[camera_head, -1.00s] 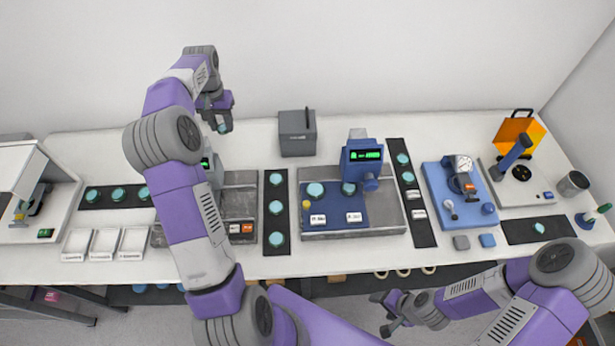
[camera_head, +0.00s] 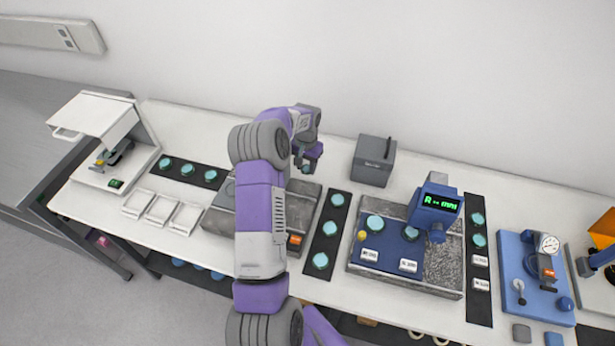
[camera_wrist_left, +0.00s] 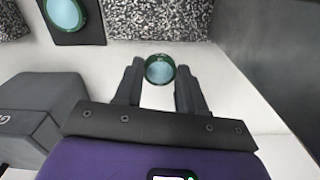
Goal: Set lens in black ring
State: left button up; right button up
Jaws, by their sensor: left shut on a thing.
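My left gripper (camera_head: 306,166) reaches over the back of the white bench, left of the dark grey box. In the left wrist view, the left gripper (camera_wrist_left: 160,75) is shut on a round teal lens (camera_wrist_left: 160,69), held between its two fingertips. The same lens (camera_head: 306,169) shows small at the gripper in the head view. A white instrument with a raised hood (camera_head: 110,150) stands at the bench's left end, with a dark part (camera_head: 117,153) inside. I cannot tell whether that part is the black ring. My right gripper is out of view.
Three white trays (camera_head: 158,208) and a black strip with teal lenses (camera_head: 190,172) lie near the white instrument. The dark grey box (camera_head: 373,162) stands right of the gripper. A blue instrument (camera_head: 433,210) is farther right. Bare bench lies behind the left strip.

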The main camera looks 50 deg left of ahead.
aim_at(307, 177)
pick_arm(q)
jog(key=shift+f, duration=2.95)
jog(key=shift+f, duration=0.1)
jog(key=shift+f, duration=0.15)
jog(key=o, duration=0.7)
jog(key=shift+o, duration=0.2)
